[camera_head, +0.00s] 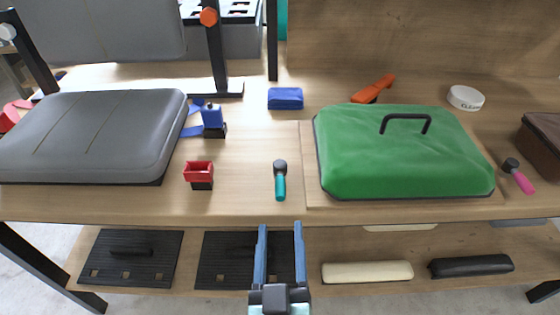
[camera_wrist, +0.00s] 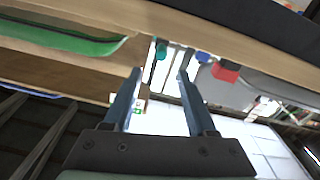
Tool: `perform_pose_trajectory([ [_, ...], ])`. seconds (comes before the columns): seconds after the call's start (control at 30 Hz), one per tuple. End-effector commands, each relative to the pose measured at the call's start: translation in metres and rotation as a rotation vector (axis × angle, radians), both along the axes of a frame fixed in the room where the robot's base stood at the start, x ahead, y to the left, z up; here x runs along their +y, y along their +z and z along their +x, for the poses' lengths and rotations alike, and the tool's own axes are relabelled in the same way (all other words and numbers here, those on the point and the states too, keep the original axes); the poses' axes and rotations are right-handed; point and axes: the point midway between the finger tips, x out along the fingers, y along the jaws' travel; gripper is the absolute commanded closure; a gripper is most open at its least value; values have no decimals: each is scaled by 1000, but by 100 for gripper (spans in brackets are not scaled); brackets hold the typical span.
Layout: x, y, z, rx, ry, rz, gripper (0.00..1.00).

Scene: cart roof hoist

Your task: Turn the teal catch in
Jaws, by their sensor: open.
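The teal catch (camera_head: 280,186) is a short teal lever with a dark round knob at its far end. It lies on the wooden table top, left of the green padded lid, its lever pointing toward the front edge. A small teal piece, seemingly the same catch, shows beyond my fingertips in the wrist view (camera_wrist: 160,52). My gripper (camera_head: 281,228) is open and empty, with two blue-grey fingers apart. In the head view it appears just in front of the table's front edge, below the catch. In the wrist view its fingers (camera_wrist: 160,75) hold nothing.
The green lid (camera_head: 400,160) with a black handle lies right of the catch. A red block (camera_head: 199,173) stands to its left, beside a grey cushion (camera_head: 90,140). A pink-handled catch (camera_head: 523,182) is at far right. A lower shelf (camera_head: 300,282) lies beneath. Wood around the teal catch is clear.

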Motion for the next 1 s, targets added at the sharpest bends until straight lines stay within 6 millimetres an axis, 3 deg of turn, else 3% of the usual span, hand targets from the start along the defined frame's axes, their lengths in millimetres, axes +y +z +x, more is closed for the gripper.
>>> perform_pose_trajectory([
  [0.17,0,0,-11,35,-1,-7,43],
  [0.37,0,-3,1,35,-1,-7,43],
  [1.0,0,-3,100,35,-1,-9,43],
])
